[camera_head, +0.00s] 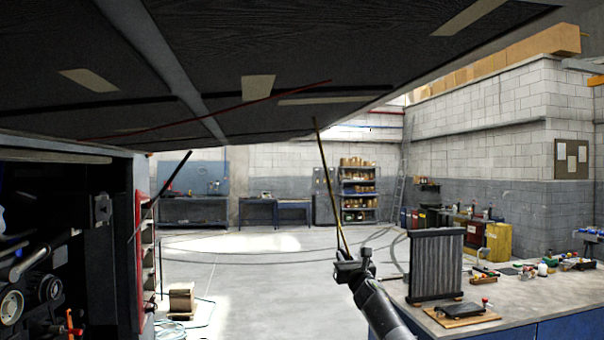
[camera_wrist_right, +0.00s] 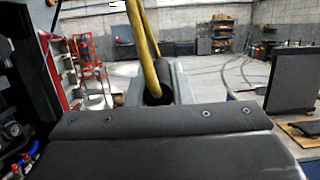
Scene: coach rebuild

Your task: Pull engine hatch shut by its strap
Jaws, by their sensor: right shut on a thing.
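The engine hatch (camera_head: 250,60) is raised and spans the top of the head view, its dark underside showing cross ribs and pale patches. A thin yellow strap (camera_head: 328,180) hangs from near its lower edge down to my right gripper (camera_head: 352,268). My right gripper is shut on the strap's lower end, well below the hatch. In the right wrist view the strap (camera_wrist_right: 137,30) shows as a yellow loop running up out of the jaws (camera_wrist_right: 156,92). The open engine bay (camera_head: 50,250) is at the left. My left gripper is not in view.
A workbench (camera_head: 560,315) at the right, close to my right arm, carries a radiator-like panel (camera_head: 435,265) and tools. A dark strut (camera_head: 160,195) stands by the bay's edge. A wooden crate (camera_head: 181,298) and hose lie on the floor. The middle floor is clear.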

